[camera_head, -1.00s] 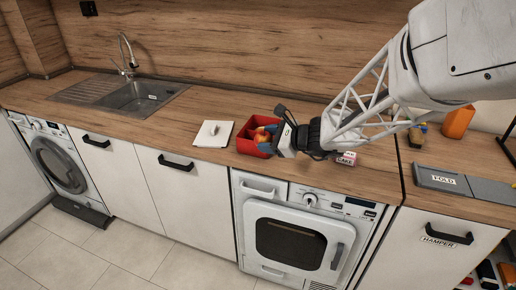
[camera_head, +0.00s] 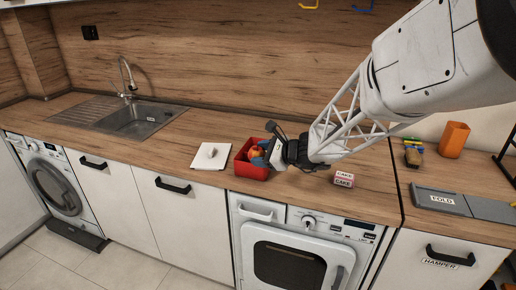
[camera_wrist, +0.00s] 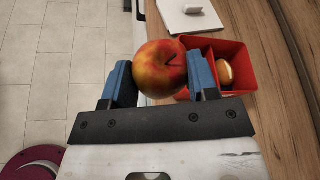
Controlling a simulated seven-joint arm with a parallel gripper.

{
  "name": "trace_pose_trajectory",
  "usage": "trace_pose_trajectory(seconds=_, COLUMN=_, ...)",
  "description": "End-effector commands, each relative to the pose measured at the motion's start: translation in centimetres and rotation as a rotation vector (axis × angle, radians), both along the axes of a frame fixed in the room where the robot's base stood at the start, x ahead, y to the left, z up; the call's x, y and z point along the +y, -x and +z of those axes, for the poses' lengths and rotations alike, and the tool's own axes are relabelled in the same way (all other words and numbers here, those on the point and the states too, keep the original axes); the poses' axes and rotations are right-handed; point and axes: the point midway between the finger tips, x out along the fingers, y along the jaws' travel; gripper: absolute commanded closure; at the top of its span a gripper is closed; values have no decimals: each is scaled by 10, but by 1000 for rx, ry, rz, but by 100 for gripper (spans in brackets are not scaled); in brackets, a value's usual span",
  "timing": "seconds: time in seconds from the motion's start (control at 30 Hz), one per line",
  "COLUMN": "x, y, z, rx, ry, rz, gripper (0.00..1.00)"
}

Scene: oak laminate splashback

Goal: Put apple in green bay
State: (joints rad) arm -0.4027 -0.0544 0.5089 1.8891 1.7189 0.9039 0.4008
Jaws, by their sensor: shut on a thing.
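The red and yellow apple (camera_wrist: 158,62) is between the blue fingers of my gripper (camera_wrist: 160,78) in the wrist view. My gripper is shut on it. The apple also shows in the head view (camera_head: 256,152), over the red box (camera_head: 250,171). In the wrist view the red box (camera_wrist: 240,53) is just right of the apple, with a divider inside. A rounded orange-brown item (camera_wrist: 226,72) lies in its right part. The apple hides part of the box's left side. I see no bay that is clearly green.
A white square (camera_head: 211,156) with a small knob lies left of the box. Pink cake packs (camera_head: 344,179) stand right of my gripper. An orange cup (camera_head: 453,140) and a brush (camera_head: 413,157) are farther right. The sink (camera_head: 145,118) is at left. Counter space behind the box is clear.

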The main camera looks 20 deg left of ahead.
Motion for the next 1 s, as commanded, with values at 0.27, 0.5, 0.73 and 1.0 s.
trace_pose_trajectory(seconds=0.27, x=20, y=-31, z=-4, rx=1, ry=0, rz=0, gripper=71)
trace_pose_trajectory(seconds=0.5, x=38, y=-57, z=-6, rx=-1, ry=0, rz=2, gripper=71)
trace_pose_trajectory(seconds=0.73, x=52, y=-80, z=-10, rx=0, ry=0, rz=1, gripper=71)
trace_pose_trajectory(seconds=1.0, x=59, y=-92, z=-10, rx=0, ry=0, rz=0, gripper=71)
